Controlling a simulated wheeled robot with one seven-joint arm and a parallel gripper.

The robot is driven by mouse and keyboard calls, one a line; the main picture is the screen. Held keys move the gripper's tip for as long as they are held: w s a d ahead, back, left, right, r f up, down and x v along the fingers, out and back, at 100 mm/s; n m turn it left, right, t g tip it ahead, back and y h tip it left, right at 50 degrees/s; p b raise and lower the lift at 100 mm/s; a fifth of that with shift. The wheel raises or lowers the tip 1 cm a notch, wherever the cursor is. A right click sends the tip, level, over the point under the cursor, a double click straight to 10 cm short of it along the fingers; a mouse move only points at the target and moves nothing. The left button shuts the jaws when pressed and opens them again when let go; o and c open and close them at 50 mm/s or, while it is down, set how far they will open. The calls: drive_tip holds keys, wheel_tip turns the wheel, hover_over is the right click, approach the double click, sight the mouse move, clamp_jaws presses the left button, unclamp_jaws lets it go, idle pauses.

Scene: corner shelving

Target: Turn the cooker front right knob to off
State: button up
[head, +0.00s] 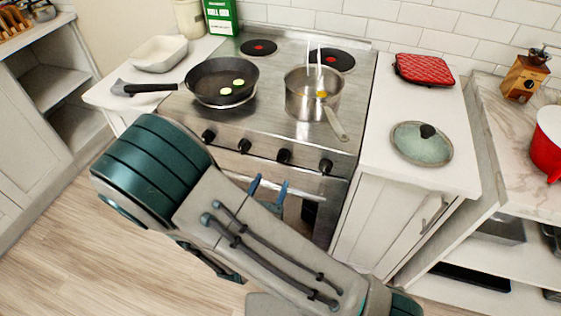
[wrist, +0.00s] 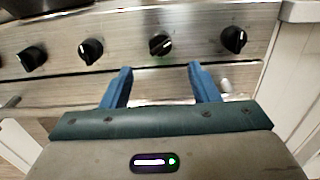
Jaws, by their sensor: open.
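The cooker (head: 262,110) has a row of several black knobs along its steel front. The rightmost knob (head: 326,166) also shows in the wrist view (wrist: 234,39). The knob second from the right (head: 284,156) is in the wrist view (wrist: 160,45), with its pale mark tilted. No label shows which knob is the front right one. My gripper (head: 268,187) is open and empty, its blue fingers pointing at the panel. In the wrist view the fingertips (wrist: 160,70) are spread just below the second knob from the right, apart from it.
A pan (head: 222,80) stands front left on the cooker and a pot (head: 312,95) front right, its handle overhanging the front edge. An oven handle bar (head: 300,190) runs below the knobs. A glass lid (head: 421,144) lies on the right counter.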

sight(283, 157)
drive_tip(key=x, duration=0.8)
drive_tip(key=shift+w+p, duration=0.2)
drive_tip(key=shift+p, duration=0.15)
drive_tip(key=shift+d, duration=0.1)
drive_tip(key=c, duration=1)
